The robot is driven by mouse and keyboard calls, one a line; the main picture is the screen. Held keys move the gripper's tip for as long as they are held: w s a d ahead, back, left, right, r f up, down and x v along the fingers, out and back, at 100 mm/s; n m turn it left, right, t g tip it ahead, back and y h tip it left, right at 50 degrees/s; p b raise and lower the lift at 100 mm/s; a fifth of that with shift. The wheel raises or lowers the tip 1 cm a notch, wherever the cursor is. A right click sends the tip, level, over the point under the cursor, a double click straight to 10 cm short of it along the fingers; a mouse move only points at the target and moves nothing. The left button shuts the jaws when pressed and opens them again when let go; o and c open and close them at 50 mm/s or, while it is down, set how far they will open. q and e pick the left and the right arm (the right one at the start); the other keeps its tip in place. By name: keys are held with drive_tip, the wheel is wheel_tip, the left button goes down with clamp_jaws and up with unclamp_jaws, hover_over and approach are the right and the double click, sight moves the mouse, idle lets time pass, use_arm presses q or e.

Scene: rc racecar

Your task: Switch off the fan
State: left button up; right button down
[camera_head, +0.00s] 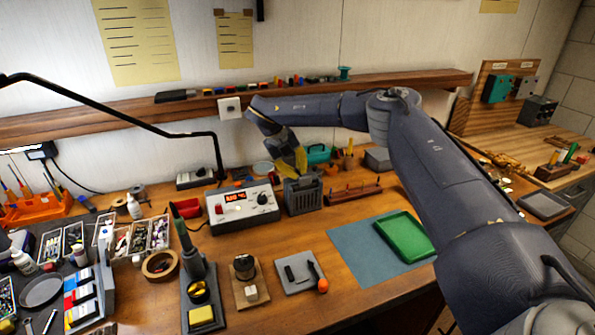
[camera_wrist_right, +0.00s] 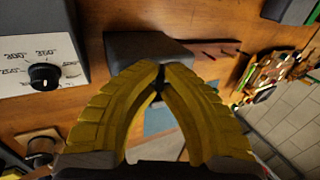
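My right gripper (camera_head: 300,162) has yellow fingers and points down just above a dark grey slotted box (camera_head: 303,196) on the bench. I cannot tell for certain whether this box is the fan. In the right wrist view the fingertips of my right gripper (camera_wrist_right: 162,68) meet, with nothing clearly held between them. The grey box (camera_wrist_right: 135,48) lies behind them, partly hidden by the fingers; no switch on it can be made out. A white wall switch (camera_head: 230,107) is left of my right forearm. My left gripper is not in view.
A soldering station (camera_head: 242,206) with a red display stands left of the grey box. A brown rack (camera_head: 353,192) is at its right. A green tray (camera_head: 404,237) lies on a blue mat (camera_head: 356,252). A black lamp arm (camera_head: 110,112) crosses the left side.

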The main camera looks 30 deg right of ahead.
idle(0.3)
drive_tip(key=c, duration=1.5)
unclamp_jaws()
drive_tip(key=shift+a+r, duration=0.1)
drive_tip(key=v, duration=1.1)
drive_tip(key=shift+w+a+r, duration=0.1)
drive_tip(key=shift+a+r, duration=0.05)
drive_tip(key=shift+r, duration=0.25)
